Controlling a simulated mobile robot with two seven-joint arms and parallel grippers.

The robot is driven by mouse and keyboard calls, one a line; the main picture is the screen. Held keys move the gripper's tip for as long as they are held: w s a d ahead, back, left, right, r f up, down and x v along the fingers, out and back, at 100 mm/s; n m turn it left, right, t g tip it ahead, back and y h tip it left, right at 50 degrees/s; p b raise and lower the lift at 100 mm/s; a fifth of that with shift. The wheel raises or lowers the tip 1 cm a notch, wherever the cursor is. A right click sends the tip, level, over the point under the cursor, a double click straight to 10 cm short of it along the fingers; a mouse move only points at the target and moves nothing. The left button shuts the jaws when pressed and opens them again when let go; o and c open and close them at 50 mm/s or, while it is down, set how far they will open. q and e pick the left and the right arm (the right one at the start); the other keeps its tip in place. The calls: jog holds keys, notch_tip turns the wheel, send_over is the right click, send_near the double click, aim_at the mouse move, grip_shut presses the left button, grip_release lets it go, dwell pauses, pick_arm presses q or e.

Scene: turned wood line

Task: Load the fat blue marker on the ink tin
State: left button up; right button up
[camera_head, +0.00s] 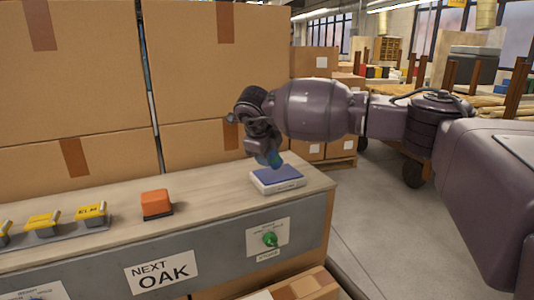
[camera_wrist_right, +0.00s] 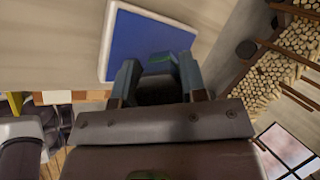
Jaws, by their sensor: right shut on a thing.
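The ink tin (camera_head: 277,184) is a low white box with a blue pad on top, on the bench near its right end. In the right wrist view, its blue pad (camera_wrist_right: 145,35) lies beyond the fingertips. My right gripper (camera_head: 266,152) points down over the tin, shut on the fat blue marker (camera_head: 274,160), whose blue lower part shows just above the pad. I cannot tell whether marker and pad touch. My left gripper is out of view.
An orange block (camera_head: 156,203) sits on the wooden bench (camera_head: 215,197), left of the tin. Yellow-topped items (camera_head: 90,213) stand on a grey strip farther left. Large cardboard boxes (camera_head: 75,75) rise behind the bench. A green knob (camera_head: 270,239) is on the bench front.

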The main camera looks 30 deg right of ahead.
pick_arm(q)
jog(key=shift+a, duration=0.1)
pick_arm(e)
jog(key=shift+f, duration=0.15)
jog(key=shift+f, duration=0.5)
dwell(0.6)
dwell(0.4)
jog(key=shift+r+p, duration=1.3)
jog(key=shift+r, duration=2.25)
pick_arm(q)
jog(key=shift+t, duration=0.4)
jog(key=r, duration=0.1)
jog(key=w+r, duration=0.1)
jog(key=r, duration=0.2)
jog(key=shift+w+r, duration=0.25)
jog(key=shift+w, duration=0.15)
